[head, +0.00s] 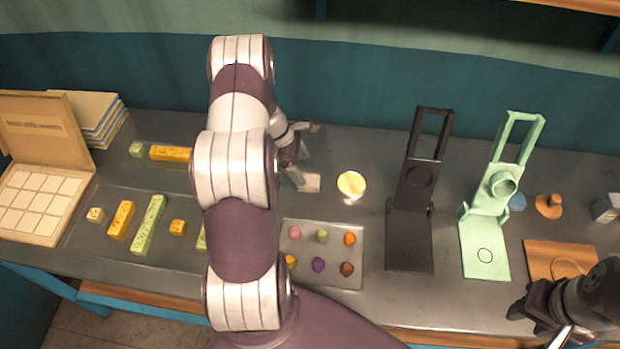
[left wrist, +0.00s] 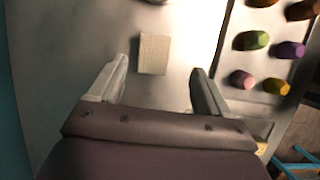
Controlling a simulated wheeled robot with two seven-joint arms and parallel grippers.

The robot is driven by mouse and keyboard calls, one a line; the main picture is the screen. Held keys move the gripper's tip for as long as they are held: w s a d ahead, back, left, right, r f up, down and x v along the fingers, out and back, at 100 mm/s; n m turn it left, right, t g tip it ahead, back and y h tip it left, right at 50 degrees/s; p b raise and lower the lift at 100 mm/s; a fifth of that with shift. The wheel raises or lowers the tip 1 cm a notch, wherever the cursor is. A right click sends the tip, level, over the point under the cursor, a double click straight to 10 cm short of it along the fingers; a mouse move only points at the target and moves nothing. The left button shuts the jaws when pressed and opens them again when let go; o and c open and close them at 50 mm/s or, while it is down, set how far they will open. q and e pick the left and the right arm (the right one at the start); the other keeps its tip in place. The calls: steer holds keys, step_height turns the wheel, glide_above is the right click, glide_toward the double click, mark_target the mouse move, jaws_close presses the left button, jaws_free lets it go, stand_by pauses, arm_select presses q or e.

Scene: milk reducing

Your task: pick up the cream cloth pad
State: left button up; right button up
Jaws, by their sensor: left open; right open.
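The cream cloth pad (left wrist: 154,54) is a small pale rectangle lying flat on the grey table in the left wrist view. It lies between the lines of my left gripper's two fingers and a little beyond their tips. My left gripper (left wrist: 158,75) is open and empty, with a finger on either side. My right gripper (head: 530,305) is open at the lower right, near an orange-brown board (head: 545,252), away from the pad.
A tray (head: 325,279) of several coloured pieces lies close below my left gripper. A yellow-topped round cup (head: 351,184) stands to its right. A dark stand (head: 408,240) and a mint-green stand (head: 484,250) stand farther right. Coloured blocks and an open box (head: 48,125) are at left.

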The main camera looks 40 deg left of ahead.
mark_target(309, 180)
arm_select(q)
steer(key=f+p, duration=0.1)
steer(key=f, duration=0.1)
steer(key=w+f+p, duration=0.1)
steer(key=f, duration=0.2)
steer(key=shift+w+d+f, duration=0.15)
steer(key=shift+d+f, duration=0.2)
steer(key=shift+f, duration=0.15)
steer(key=shift+d+f, duration=0.1)
steer(key=shift+d, duration=0.05)
steer(key=shift+c, duration=1.2)
steer(key=c, duration=0.9)
